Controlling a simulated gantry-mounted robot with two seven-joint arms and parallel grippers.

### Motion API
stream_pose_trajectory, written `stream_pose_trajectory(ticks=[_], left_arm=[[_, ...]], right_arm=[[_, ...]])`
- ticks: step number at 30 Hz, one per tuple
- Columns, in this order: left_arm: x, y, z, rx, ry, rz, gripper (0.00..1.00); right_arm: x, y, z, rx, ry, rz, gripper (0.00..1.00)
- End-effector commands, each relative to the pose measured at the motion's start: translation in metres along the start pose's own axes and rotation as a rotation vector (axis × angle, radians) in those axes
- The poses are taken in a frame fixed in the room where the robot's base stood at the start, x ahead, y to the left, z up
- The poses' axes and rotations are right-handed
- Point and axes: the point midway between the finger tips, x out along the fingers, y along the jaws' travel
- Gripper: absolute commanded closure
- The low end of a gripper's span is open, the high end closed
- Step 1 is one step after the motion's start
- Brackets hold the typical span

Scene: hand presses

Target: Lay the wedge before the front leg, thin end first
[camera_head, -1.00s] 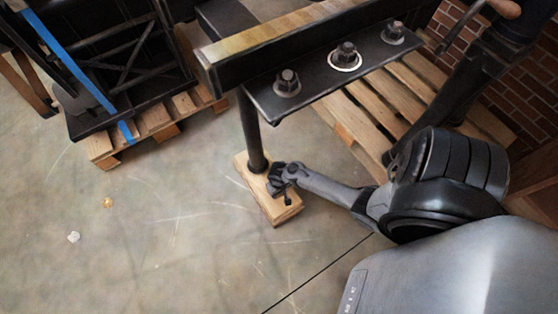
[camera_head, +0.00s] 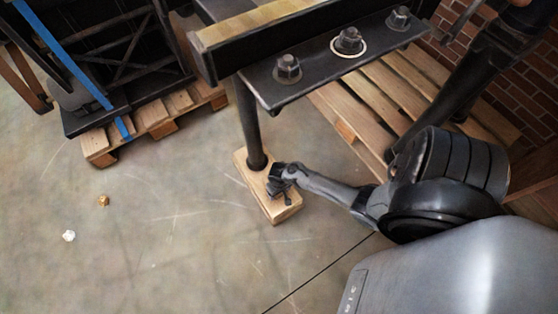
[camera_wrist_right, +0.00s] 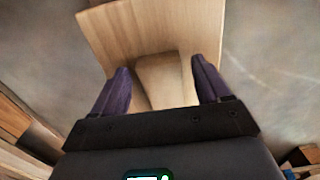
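The dark front leg (camera_head: 248,125) of the press stands on a flat wooden block (camera_head: 284,212) on the floor. My right gripper (camera_head: 274,188) is low over the near part of this block, just right of the leg's foot. In the right wrist view, its purple fingers (camera_wrist_right: 160,80) stand apart, with a tan wooden piece (camera_wrist_right: 165,72), seemingly the wedge, between them. The pale wooden block (camera_wrist_right: 150,25) lies beyond. Whether both fingers touch the piece is unclear. The wedge is not distinct in the head view, and its thin end is unclear. My left gripper is out of view.
The press's dark bolted plate (camera_head: 340,62) overhangs the leg. Pallets lie at the left (camera_head: 155,118) and right (camera_head: 375,100). A small white lump (camera_head: 68,236) and a small brown lump (camera_head: 103,201) lie on the open floor at left.

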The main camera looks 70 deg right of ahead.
Motion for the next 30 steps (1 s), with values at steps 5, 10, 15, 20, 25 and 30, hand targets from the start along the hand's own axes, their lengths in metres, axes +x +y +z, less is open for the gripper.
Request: stream_pose_trajectory(ticks=[5, 10, 15, 20, 25, 30], left_arm=[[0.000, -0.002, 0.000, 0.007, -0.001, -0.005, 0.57], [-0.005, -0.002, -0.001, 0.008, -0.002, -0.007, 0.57], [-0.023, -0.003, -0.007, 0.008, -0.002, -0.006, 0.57], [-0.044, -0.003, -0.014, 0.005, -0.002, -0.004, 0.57], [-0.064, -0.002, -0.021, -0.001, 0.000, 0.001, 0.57], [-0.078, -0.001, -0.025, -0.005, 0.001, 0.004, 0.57]], right_arm=[[0.000, 0.000, 0.000, 0.000, 0.000, 0.000, 0.24], [-0.009, 0.000, 0.000, 0.001, 0.001, -0.001, 0.24], [-0.032, -0.001, 0.000, 0.000, 0.001, -0.001, 0.24], [-0.061, -0.001, 0.000, 0.001, 0.001, -0.002, 0.24], [-0.090, 0.000, 0.000, 0.000, 0.000, -0.001, 0.24], [-0.112, -0.001, 0.000, 0.001, 0.000, -0.002, 0.24]])
